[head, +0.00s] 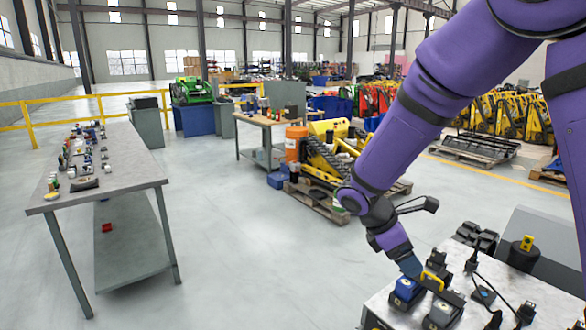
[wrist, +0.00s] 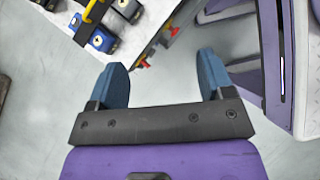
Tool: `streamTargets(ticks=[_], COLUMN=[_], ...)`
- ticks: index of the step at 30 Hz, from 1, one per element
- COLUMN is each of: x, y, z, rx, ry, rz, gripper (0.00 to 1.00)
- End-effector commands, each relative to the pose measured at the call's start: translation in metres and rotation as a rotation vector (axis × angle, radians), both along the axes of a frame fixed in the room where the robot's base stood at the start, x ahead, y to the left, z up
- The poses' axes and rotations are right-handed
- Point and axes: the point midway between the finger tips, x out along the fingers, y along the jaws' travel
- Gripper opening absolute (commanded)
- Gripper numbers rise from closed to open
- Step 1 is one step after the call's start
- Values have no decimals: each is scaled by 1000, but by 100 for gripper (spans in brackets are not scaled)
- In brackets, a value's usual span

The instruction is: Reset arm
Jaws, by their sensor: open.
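My arm, in purple, comes in from the upper right in the head view. My gripper (head: 412,268) is at its lower end, near the table at the bottom right, beside a blue device and a yellow handle (head: 432,281). In the wrist view, my gripper (wrist: 161,72) has its two blue fingers wide apart. Nothing is between them; grey floor and the edge of a table show there. In the head view its fingertips are small and partly hidden by my arm.
The near table (head: 540,305) holds a blue device (head: 405,291), a grey device (head: 441,312), black items and cables. A long grey table (head: 125,160) with many small items stands left. A pallet with orange and yellow machinery (head: 320,155) stands behind. Floor between the tables is clear.

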Motion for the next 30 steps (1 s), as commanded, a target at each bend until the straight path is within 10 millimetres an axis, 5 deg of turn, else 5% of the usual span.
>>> streamTargets(ticks=[15,30], x=[-79,-173], y=[-46,-66], z=[111,176], rx=[320,625], ry=[-421,-789], rz=[-560,-1081], gripper=[74,74])
